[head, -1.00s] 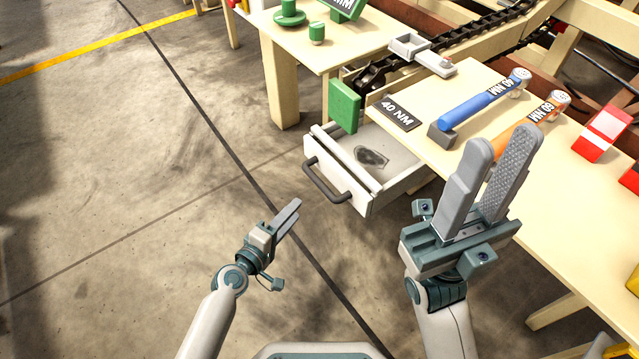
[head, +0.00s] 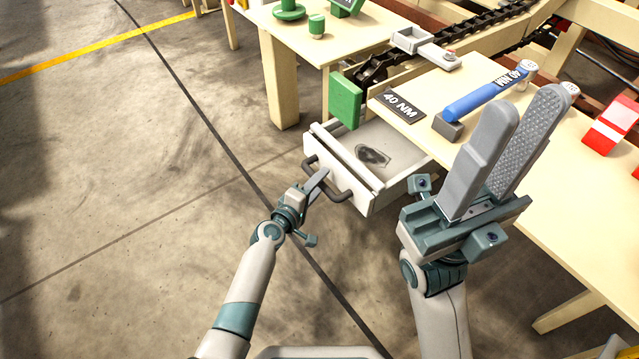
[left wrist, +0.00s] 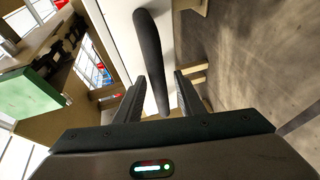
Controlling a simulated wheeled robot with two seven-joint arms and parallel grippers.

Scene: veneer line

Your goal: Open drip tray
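The drip tray (head: 397,142) is a pale drawer standing partly out from under the wooden table, with a dark stain on its floor. Its dark bar handle (head: 341,195) is on the front panel and also shows in the left wrist view (left wrist: 150,50). My left gripper (head: 318,183) is at the handle. In the left wrist view its fingers (left wrist: 158,92) are apart, with the handle between them and gaps visible at the sides. My right gripper (head: 520,115) is open and empty, raised in front of the table and hiding part of it.
On the table (head: 575,215) are a dark "40 NM" plate (head: 401,106), a blue-handled tool (head: 485,97) and red-and-white blocks (head: 612,122). The floor left of the tray is clear.

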